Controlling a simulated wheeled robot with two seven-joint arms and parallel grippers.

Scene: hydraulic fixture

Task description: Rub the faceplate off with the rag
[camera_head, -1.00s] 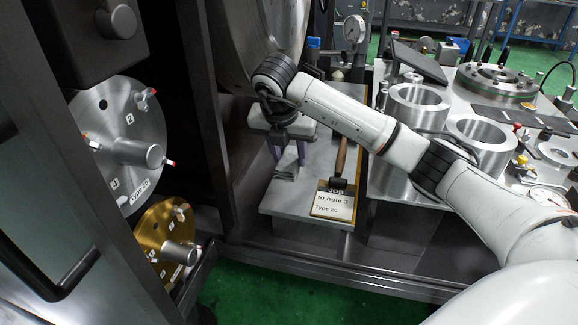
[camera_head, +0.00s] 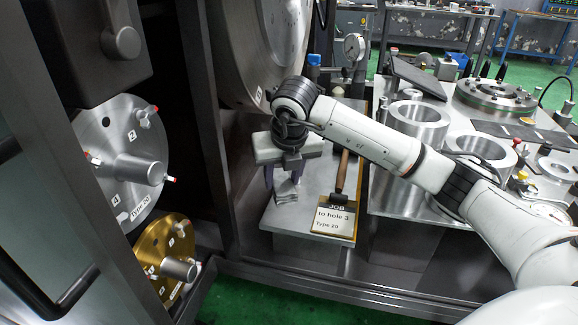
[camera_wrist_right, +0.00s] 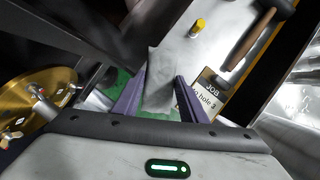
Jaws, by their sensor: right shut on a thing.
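My right gripper (camera_head: 284,174) is shut on a grey rag (camera_head: 287,190), which hangs below its purple fingers over the pale work table. The rag also shows between the fingers in the right wrist view (camera_wrist_right: 160,80). I cannot tell whether it touches the table. A large grey round faceplate (camera_head: 240,45) stands upright behind and above the gripper, apart from the rag. A silver disc (camera_head: 112,128) with numbered positions and a "Type 20" label is at the left. A smaller gold disc (camera_head: 170,243) sits below it. My left gripper is out of view.
A hammer (camera_head: 341,178) and a job card (camera_head: 333,218) reading "to hole 3, Type 20" lie right of the rag. Metal rings (camera_head: 416,112) and fittings crowd the right bench. A dark frame post (camera_head: 205,120) stands between discs and table.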

